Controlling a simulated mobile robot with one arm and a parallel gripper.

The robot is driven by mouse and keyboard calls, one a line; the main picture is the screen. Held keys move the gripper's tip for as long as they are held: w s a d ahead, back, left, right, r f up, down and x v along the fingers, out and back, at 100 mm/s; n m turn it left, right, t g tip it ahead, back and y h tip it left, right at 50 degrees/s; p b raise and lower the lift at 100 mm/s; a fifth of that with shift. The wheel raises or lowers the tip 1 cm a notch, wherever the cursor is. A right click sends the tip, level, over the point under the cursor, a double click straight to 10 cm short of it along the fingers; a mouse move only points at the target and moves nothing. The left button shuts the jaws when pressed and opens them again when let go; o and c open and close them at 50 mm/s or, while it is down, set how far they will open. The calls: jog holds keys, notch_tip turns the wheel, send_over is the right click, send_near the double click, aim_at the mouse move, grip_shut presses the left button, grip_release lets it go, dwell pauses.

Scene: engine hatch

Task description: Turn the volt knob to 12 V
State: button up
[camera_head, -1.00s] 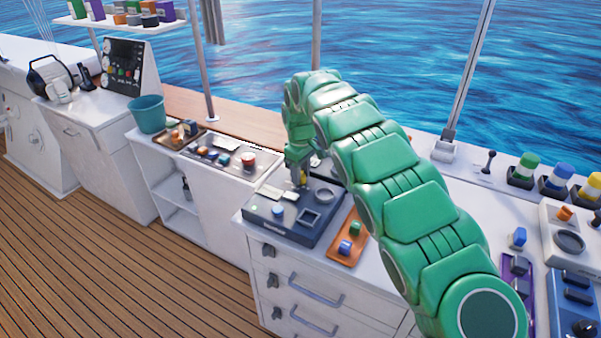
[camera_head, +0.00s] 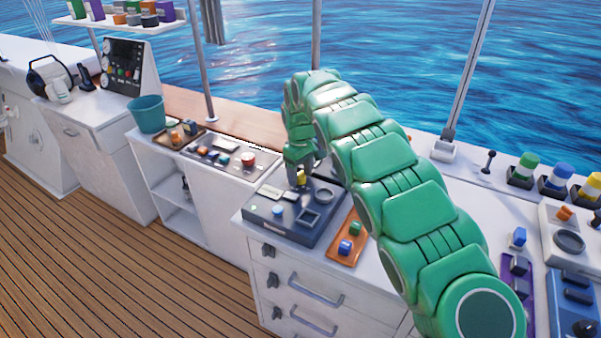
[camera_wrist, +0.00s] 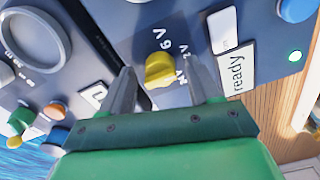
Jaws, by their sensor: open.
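The volt knob is yellow (camera_wrist: 160,69) and sits on a dark blue-grey panel (camera_wrist: 75,85), with a white "6 V" mark and partly hidden marks around it. My gripper (camera_wrist: 158,80) has its two grey fingers apart, one on each side of the knob in the wrist view. I cannot tell whether either finger touches it. In the head view my gripper (camera_head: 300,180) reaches down over the panel box (camera_head: 290,225), and a bit of the yellow knob (camera_head: 302,178) shows beside it.
A round dial ring (camera_wrist: 35,38) is on the panel's other side. An orange tray (camera_head: 347,240) with small blocks lies right of the box. Drawers are below.

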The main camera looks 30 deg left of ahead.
aim_at(301, 173)
jog(key=shift+r, duration=0.1)
notch_tip(301, 173, up, 7)
jog(key=shift+f, duration=0.15)
jog(key=shift+r, duration=0.4)
dwell(0.4)
